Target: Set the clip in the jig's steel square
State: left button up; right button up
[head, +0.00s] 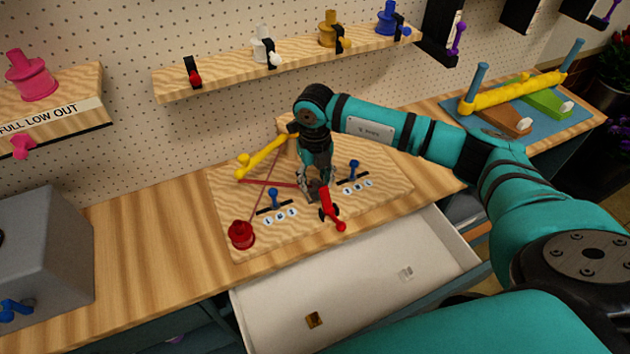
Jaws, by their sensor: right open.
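The jig is a wooden board (235,190) on the bench, with a yellow lever (262,158), a red lever (331,210), a red knob (241,234) and thin red bars. My right gripper (312,190) points down at the middle of the board, with its fingers apart, beside the red lever. A small dark grey part shows at its fingertips; I cannot tell whether it is the clip or the steel square. The fingers hide part of that spot. My left gripper is not in view.
Blue-knobbed switches (273,199) stand on the board. A grey box (45,260) is at the left. A shelf (210,80) hangs behind.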

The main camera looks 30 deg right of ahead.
aim_at(315, 182)
notch_tip(315, 182, up, 11)
jog(key=b, duration=0.2)
dwell(0.5)
